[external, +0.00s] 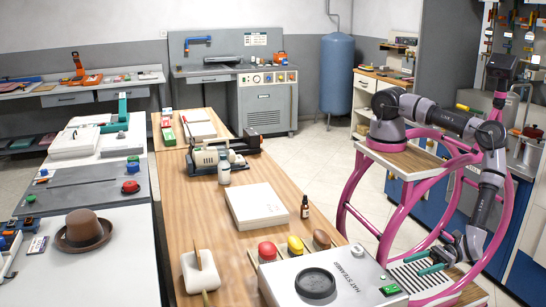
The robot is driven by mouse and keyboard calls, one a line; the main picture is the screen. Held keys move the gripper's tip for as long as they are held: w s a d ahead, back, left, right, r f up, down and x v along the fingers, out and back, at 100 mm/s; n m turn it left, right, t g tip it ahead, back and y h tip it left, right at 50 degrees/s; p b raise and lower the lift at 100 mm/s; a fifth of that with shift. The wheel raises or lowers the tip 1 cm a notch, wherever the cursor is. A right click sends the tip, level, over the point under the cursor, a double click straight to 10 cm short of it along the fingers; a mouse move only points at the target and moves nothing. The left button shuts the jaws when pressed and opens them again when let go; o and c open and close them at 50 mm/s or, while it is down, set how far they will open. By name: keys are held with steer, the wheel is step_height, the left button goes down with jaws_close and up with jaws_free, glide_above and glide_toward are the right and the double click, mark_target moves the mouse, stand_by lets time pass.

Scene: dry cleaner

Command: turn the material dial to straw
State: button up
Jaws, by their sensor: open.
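The hat steamer (345,287) is a light grey box at the bottom of the external view, with its name lettered on top and a round black disc (316,283) on its left part. I cannot tell whether this is the material dial, and no straw marking is readable. My gripper (436,262), with teal fingers, is open at the right of the steamer, low over a dark slotted area. I see no object between the fingers, and cannot tell whether they touch anything.
A small dark bottle (305,207) and a white board (257,206) are farther back. A brown hat (83,231) lies on the left table.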

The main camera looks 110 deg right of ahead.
steer(key=w, duration=0.9)
steer(key=shift+w, duration=0.4)
